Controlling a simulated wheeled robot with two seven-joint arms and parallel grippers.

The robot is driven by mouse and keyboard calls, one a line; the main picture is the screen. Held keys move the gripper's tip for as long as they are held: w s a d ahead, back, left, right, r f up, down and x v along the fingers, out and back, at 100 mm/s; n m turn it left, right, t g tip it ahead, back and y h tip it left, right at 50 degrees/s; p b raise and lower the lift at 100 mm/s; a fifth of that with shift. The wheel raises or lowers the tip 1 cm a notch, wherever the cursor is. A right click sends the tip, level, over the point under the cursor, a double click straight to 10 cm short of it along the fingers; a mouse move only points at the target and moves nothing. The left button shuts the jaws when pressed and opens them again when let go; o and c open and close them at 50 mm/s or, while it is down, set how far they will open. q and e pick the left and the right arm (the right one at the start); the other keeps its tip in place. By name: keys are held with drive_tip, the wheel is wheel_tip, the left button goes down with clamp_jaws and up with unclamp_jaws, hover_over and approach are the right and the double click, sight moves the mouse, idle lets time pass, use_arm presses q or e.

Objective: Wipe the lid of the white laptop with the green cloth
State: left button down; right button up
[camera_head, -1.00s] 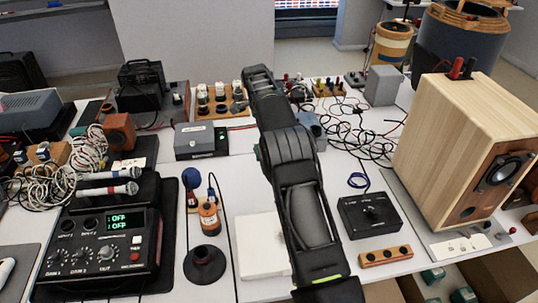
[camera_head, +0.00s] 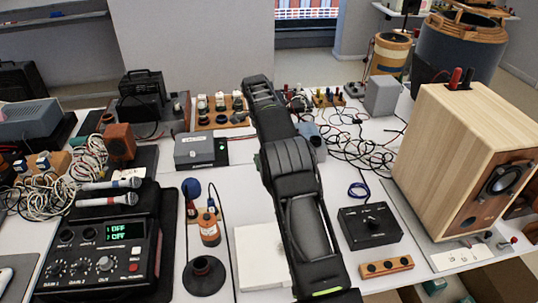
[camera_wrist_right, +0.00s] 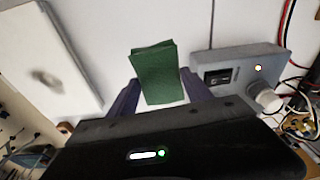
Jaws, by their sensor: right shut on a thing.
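The white laptop (camera_head: 262,257) lies closed on the white table, partly hidden behind my right arm in the head view. In the right wrist view its lid (camera_wrist_right: 38,42) is at the left, with a dark grey smudge (camera_wrist_right: 46,78) on it. My right gripper (camera_wrist_right: 160,88) is shut on the folded green cloth (camera_wrist_right: 157,70), which sticks out past its purple-grey fingers. The cloth is to the right of the laptop there and apart from it. The head view hides the cloth and the right gripper's fingers behind the arm. My left gripper is not in view.
A grey box with a knob (camera_wrist_right: 235,72) is close right of the right gripper. In the head view, a wooden speaker (camera_head: 440,150) and a black knob box (camera_head: 370,228) stand right of my arm.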

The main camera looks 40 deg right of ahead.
drive_tip(key=s+a+r+n+t, duration=0.1)
drive_tip(key=a+r+n, duration=0.1)
drive_tip(key=a+n, duration=0.5)
drive_tip(key=s+a+r+n+y, duration=0.1)
drive_tip(key=a+r+n, duration=0.2)
drive_tip(key=a+n, duration=0.5)
drive_tip(key=s+a+r+n+t, duration=0.1)
drive_tip(key=s+a+r+n, duration=0.1)
drive_tip(key=a+n, duration=0.6)
drive_tip(key=a, duration=0.7)
drive_tip(key=shift+a+r+t+y, duration=0.25)
drive_tip(key=shift+a+t+y, duration=0.05)
drive_tip(key=shift+a, duration=0.05)
drive_tip(key=shift+a, duration=0.1)
